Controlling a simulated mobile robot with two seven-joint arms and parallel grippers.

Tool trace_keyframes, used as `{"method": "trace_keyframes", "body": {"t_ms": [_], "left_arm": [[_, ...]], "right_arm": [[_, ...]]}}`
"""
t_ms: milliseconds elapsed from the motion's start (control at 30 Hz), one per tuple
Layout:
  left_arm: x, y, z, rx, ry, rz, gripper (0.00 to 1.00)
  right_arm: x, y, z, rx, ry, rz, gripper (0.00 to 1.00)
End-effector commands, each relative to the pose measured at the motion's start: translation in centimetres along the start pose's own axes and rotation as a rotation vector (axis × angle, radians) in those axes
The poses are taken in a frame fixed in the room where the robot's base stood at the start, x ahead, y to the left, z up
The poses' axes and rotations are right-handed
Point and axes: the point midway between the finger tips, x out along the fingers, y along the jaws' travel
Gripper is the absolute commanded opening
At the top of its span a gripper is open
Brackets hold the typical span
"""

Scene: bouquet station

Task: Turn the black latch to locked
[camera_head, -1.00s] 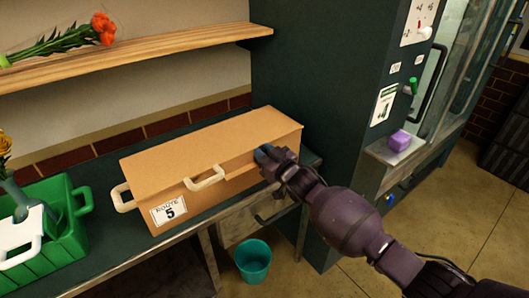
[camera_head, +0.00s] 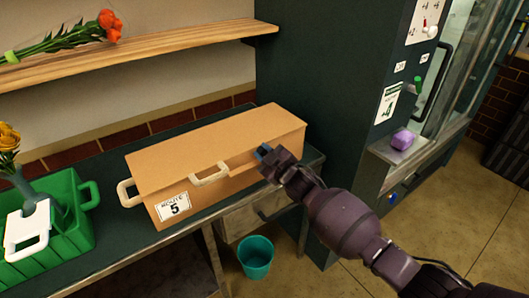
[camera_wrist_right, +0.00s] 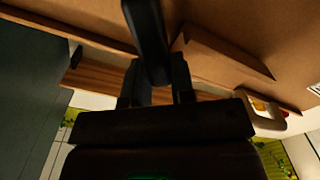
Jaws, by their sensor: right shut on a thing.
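A tan box (camera_head: 215,140) with a closed lid stands on the dark counter, with pale handles and a "ROUTE 5" label on its front. My right gripper (camera_head: 265,154) is at the right part of its front face and covers the latch there in the head view. In the right wrist view, the black latch (camera_wrist_right: 147,30) is a dark bar against the tan box. The fingers of my right gripper (camera_wrist_right: 158,82) are shut on its lower end. I cannot read which setting the latch is at. My left gripper is not in view.
A green crate (camera_head: 72,228) stands on the counter left of the box. A wooden shelf (camera_head: 160,48) with red flowers (camera_head: 108,22) runs above. A dark cabinet (camera_head: 320,100) rises behind and right of the box. A teal bucket (camera_head: 256,257) is on the floor below.

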Motion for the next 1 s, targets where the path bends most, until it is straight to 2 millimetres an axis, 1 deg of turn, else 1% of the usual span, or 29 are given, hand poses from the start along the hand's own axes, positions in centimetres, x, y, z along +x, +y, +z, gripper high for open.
{"method": "trace_keyframes", "body": {"t_ms": [400, 433, 567, 600, 867, 1000], "left_arm": [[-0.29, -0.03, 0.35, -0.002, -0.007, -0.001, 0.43], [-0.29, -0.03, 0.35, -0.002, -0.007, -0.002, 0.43], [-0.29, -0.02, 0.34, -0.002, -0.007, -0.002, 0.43], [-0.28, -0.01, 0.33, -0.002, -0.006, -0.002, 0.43], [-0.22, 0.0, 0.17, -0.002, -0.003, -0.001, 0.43], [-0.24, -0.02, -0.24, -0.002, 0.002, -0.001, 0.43]], "right_arm": [[-0.05, -0.05, 0.15, -0.006, -0.003, 0.0, 0.0], [-0.05, -0.05, 0.15, -0.006, -0.003, 0.0, 0.28], [-0.04, -0.04, 0.11, -0.006, -0.002, 0.0, 0.48], [-0.03, -0.04, 0.1, -0.006, -0.002, 0.0, 0.49], [-0.09, -0.02, 0.04, -0.006, -0.001, 0.0, 0.49], [-0.97, 0.02, 0.02, -0.006, -0.001, 0.0, 0.49]]}}
